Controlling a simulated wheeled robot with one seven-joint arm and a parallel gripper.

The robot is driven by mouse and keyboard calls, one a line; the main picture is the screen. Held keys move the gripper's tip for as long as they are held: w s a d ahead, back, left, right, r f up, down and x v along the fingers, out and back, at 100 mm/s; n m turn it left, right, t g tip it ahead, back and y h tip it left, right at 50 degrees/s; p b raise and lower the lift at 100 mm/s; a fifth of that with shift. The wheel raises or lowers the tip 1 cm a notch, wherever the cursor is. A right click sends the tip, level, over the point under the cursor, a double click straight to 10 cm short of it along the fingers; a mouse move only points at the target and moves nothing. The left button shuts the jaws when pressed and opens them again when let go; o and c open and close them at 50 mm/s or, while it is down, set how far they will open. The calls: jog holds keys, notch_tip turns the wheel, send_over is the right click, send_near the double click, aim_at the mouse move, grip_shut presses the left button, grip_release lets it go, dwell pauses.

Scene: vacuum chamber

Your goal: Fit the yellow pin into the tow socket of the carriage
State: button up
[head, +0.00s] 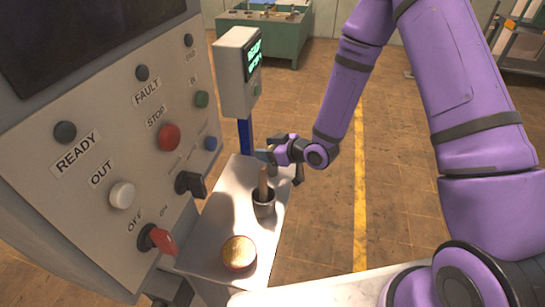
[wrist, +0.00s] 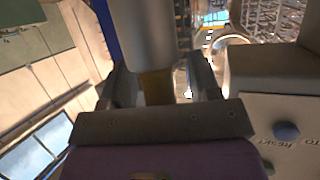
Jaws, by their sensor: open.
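The yellow pin (head: 263,182), brownish in this light, stands upright in a grey cup (head: 264,206) on a pale shelf. My gripper (head: 270,157) is open at the pin's upper end. In the wrist view, the dull yellow pin (wrist: 157,88) shows between the two fingers of my gripper (wrist: 162,85), with the grey cup (wrist: 146,32) beyond it. Whether a finger touches the pin I cannot tell. I cannot make out the carriage or its tow socket in either view.
A control panel (head: 130,100) with buttons and switches rises left of the shelf (head: 213,238). A round brass-topped piece (head: 238,252) lies at the shelf's near end. A small display box (head: 238,75) stands behind. Open tiled floor (head: 320,215) lies to the right.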

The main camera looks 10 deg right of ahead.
grip_shut()
jog(key=shift+r, duration=0.1)
